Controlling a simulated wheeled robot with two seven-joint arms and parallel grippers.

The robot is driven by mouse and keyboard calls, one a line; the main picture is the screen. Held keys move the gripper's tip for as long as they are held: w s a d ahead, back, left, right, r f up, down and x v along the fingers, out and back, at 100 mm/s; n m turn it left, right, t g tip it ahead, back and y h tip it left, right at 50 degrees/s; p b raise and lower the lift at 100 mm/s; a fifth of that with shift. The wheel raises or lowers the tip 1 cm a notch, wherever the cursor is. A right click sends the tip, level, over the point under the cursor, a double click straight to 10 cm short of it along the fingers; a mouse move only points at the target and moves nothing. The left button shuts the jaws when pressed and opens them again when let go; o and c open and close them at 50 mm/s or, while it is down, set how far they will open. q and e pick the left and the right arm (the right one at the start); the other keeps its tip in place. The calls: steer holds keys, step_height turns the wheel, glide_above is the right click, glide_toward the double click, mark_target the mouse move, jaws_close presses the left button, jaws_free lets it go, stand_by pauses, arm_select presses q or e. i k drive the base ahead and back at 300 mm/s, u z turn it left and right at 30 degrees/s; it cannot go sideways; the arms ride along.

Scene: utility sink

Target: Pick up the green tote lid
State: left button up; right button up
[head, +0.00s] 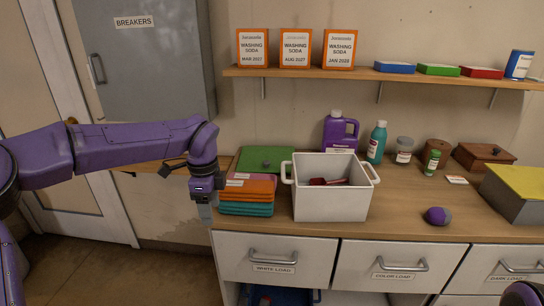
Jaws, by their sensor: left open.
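My left gripper (205,213) points down at the counter's left front edge, beside the cloth stack. It is open, with nothing seen between its fingers, and stands apart from the lid, in front and to its left. Only a purple piece of my right arm shows at the bottom right corner; its gripper is not visible.
Folded orange, teal and pink cloths (247,194) stand in front of the lid. A white tote (331,203) holding a red scoop stands right of them. A purple jug (340,134) and a teal bottle (376,143) stand behind. A shelf (400,76) hangs above.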

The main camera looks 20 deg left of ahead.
mark_target(253, 159)
steer(key=i, duration=1.3)
